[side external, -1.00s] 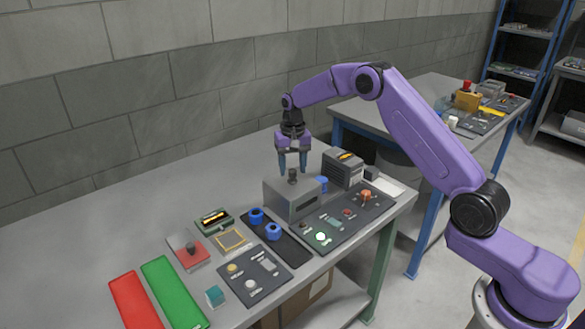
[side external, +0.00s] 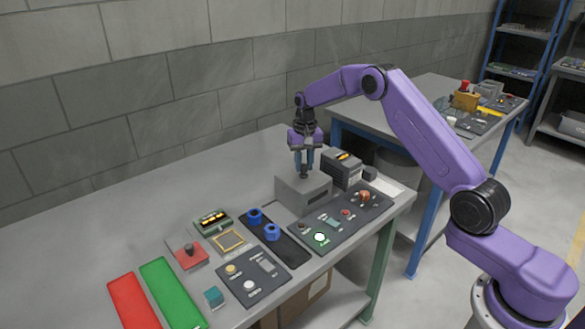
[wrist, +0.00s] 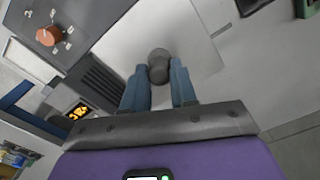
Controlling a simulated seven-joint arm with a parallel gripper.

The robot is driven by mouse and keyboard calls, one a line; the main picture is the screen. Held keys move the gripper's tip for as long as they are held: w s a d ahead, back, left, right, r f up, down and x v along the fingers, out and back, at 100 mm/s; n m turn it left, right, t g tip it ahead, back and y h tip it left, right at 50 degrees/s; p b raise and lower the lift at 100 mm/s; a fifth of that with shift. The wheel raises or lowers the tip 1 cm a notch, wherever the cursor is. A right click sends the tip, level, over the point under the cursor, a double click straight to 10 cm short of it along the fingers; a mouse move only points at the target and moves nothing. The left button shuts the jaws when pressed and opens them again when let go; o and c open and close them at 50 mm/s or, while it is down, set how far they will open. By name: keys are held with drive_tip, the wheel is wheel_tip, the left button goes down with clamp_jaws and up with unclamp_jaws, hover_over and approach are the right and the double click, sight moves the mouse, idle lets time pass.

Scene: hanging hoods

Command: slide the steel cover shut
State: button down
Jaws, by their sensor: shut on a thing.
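The steel cover (side external: 294,192) is a grey box with a dark round knob (side external: 303,174) on top. It stands at the back edge of the dark button panel (side external: 345,220), beside a vented grey unit. My gripper (side external: 304,168) is above the cover, pointing down, with its blue fingers closed on the knob. In the wrist view the knob (wrist: 158,66) sits between the two fingertips, and the cover's pale top (wrist: 125,40) spreads around it. What lies under or behind the cover is hidden.
The vented unit with an orange display (side external: 342,170) stands close to the cover's right. Red and green strips (side external: 172,292) lie farther left. The table behind the cover is clear.

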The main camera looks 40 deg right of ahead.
drive_tip(key=d, duration=0.8)
drive_tip(key=shift+d+r, duration=0.1)
drive_tip(key=c, duration=0.9)
unclamp_jaws()
drive_tip(key=shift+c, duration=0.2)
drive_tip(key=shift+o, duration=0.3)
wheel_tip(320, 180, up, 17)
drive_tip(key=shift+r, duration=0.15)
